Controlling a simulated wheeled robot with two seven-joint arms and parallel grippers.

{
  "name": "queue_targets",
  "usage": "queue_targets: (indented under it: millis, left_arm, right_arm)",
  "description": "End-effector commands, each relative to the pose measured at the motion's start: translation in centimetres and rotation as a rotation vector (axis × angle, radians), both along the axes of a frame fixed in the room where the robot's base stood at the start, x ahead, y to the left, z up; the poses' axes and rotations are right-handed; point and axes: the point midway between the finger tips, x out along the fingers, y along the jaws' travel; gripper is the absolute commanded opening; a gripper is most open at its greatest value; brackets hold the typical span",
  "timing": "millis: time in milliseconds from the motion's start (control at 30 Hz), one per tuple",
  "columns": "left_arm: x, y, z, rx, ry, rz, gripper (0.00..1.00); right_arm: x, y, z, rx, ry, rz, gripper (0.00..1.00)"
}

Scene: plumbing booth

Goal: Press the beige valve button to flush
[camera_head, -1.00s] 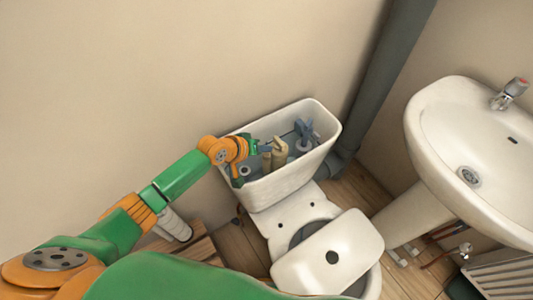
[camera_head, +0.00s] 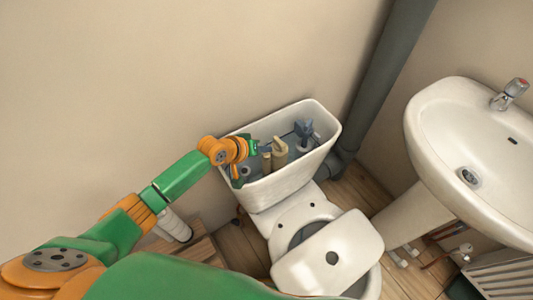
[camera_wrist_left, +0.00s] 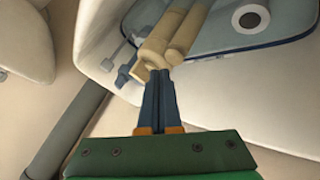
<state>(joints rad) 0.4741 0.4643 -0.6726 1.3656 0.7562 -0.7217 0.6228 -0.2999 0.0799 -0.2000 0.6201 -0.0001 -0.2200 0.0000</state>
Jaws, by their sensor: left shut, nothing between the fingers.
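The open toilet cistern (camera_head: 290,187) stands against the wall, with its inner parts exposed. The beige valve (camera_head: 280,153) stands upright inside it, as two beige columns side by side; it also shows in the left wrist view (camera_wrist_left: 182,35). My left gripper (camera_head: 267,149) reaches in from the left over the cistern rim. In the left wrist view its dark blue fingers (camera_wrist_left: 158,76) are together and empty, their tips at the top end of the beige valve. They appear to touch or nearly touch it; the exact contact is unclear. My right gripper is not in view.
A blue-grey fitting (camera_head: 303,130) stands right of the beige valve inside the cistern. The toilet lid (camera_head: 345,240) lies in front. A grey pipe (camera_head: 385,80) runs behind, and a white sink (camera_head: 455,140) stands at the right.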

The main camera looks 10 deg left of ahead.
Motion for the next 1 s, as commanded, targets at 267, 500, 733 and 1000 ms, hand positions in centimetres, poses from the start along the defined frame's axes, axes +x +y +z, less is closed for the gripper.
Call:
queue_targets:
  millis: [267, 500, 733, 1000]
  left_arm:
    - [0.00, 0.00, 0.00, 0.000, 0.000, 0.000, 0.00]
    - [0.00, 0.00, -0.02, 0.000, 0.000, 0.000, 0.00]
    - [-0.01, -0.01, -0.79, -0.001, 0.001, 0.001, 0.00]
    - [-0.01, -0.01, -0.83, 0.000, 0.000, 0.000, 0.00]
  right_arm:
    - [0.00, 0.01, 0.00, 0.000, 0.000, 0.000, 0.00]
    - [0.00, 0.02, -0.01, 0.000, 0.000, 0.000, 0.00]
    - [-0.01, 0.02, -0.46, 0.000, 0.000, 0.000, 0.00]
    - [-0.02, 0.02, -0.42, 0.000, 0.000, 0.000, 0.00]
